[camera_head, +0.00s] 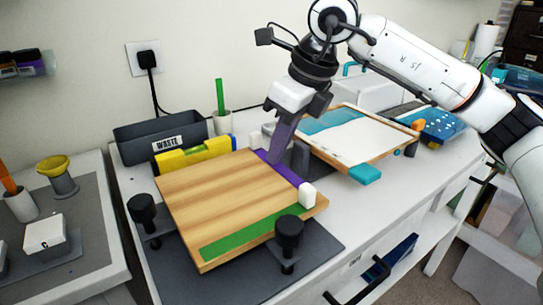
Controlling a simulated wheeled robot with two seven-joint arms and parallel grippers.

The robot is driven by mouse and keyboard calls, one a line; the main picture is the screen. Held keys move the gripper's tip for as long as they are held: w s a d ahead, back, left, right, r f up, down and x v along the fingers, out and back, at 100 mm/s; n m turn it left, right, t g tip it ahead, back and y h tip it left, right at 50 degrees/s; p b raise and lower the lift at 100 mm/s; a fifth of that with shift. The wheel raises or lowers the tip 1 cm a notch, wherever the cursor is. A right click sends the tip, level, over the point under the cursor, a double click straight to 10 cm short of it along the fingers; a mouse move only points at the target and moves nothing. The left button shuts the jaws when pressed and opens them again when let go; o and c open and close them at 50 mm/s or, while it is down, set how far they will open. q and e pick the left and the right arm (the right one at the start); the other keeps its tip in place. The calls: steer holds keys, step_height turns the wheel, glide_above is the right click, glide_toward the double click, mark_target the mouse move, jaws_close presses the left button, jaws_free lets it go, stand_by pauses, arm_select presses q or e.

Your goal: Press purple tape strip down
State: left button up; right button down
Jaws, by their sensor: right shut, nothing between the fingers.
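The wooden board (212,190) lies on a dark grey mat on the bench. A purple tape strip (287,173) runs along its far right edge, partly hidden behind my fingers. My right gripper (274,161) comes down from above, shut and empty, with its dark purplish fingers tilted and their tips at the strip. I cannot tell whether the tips touch it. My left gripper is not in view.
A green strip (236,234) lies along the board's front edge. A white block (307,193) stands at its right corner. Black knobs (289,231) stand at the front and left. A yellow level (193,154) and a grey waste bin (150,137) are behind. A framed panel (345,137) lies to the right.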

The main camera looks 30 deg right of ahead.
mark_target(262, 154)
steer(key=shift+w, duration=0.65)
steer(key=shift+w+a+p, duration=0.15)
steer(key=shift+w+p, duration=0.55)
steer(key=shift+w, duration=0.4)
step_height(262, 154, up, 5)
steer(key=p, duration=0.4)
steer(key=shift+r, duration=0.1)
steer(key=shift+s, duration=0.15)
